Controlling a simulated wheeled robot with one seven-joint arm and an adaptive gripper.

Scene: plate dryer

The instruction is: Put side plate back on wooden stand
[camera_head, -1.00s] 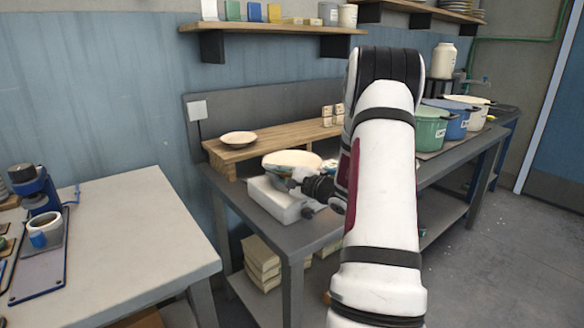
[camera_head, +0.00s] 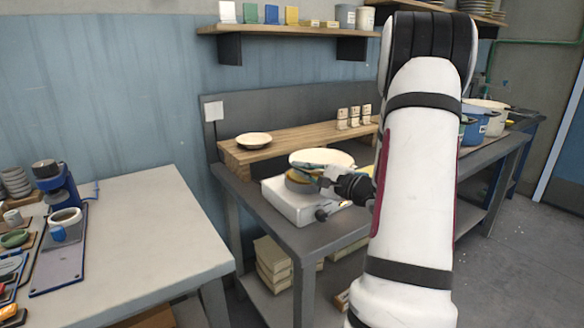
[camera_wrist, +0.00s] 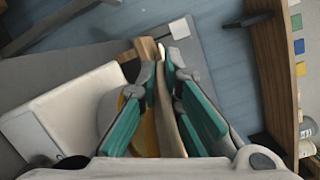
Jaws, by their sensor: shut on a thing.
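A cream plate (camera_head: 322,157), seen as a pale oval in the head view, is held by my gripper (camera_head: 312,172) above and behind a white box-shaped device. In the wrist view its pale edge (camera_wrist: 168,120) stands between the teal finger pads of my gripper (camera_wrist: 166,75). The wooden stand (camera_head: 305,138) is a long raised board at the back of the grey bench, against the wall. A shallow cream dish (camera_head: 253,140) sits on its left end. My fingers and wrist hide part of the held plate's near side.
The white device (camera_head: 290,203) with a yellowish round top stands at the bench's front left. Small white-faced blocks (camera_head: 354,117) stand on the stand's right part. A wall shelf (camera_head: 290,30) hangs above. A pale table (camera_head: 130,225) is at left. Blue and cream pots stand farther right.

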